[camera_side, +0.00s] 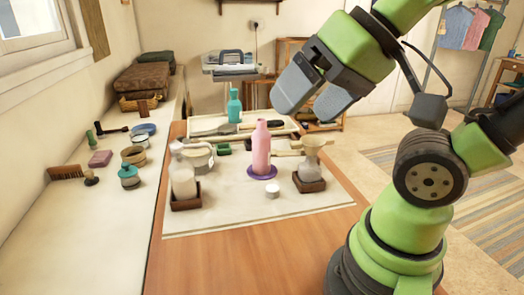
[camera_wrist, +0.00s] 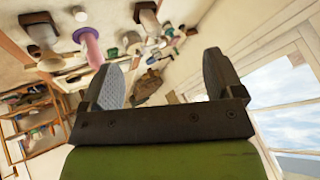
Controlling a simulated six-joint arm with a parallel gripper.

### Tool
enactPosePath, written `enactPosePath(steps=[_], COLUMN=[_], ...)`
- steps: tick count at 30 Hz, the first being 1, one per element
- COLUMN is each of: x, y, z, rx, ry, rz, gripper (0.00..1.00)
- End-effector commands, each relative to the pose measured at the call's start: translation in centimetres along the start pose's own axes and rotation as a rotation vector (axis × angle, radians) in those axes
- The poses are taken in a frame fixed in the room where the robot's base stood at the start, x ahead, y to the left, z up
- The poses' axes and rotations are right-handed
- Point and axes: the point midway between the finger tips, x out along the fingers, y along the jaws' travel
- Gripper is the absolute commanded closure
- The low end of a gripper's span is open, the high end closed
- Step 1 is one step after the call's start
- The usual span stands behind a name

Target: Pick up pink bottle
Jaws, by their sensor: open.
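The pink bottle (camera_side: 261,150) stands upright on a round purple coaster (camera_side: 262,173) near the middle of the white mat in the side view. In the wrist view the pink bottle (camera_wrist: 90,50) shows at the upper left, beyond the left finger. My gripper (camera_side: 311,103) is raised in the air, above and to the right of the bottle in the side view, apart from it. Its two fingers are spread and nothing is between them; they also show in the wrist view (camera_wrist: 165,80).
A clear pump bottle (camera_side: 183,178) stands left of the pink bottle and a funnel-topped vessel (camera_side: 311,162) right of it. A small white jar (camera_side: 272,191) is in front. A teal bottle (camera_side: 234,106) stands behind on a tray. The wooden table front (camera_side: 260,255) is clear.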

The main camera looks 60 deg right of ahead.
Motion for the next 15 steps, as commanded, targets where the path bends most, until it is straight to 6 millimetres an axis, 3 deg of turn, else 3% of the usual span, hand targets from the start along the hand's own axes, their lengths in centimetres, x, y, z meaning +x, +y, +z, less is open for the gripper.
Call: enactPosePath(steps=[5, 10, 15], x=[2.0, 6.6, 11.8], y=[-0.4, 0.0, 2.8], z=[-2.5, -7.4, -11.5], rx=[0.048, 0.169, 0.296], ry=[0.036, 0.143, 0.286], rz=[-0.004, 0.019, 0.109], gripper=[0.13, 0.13, 0.13])
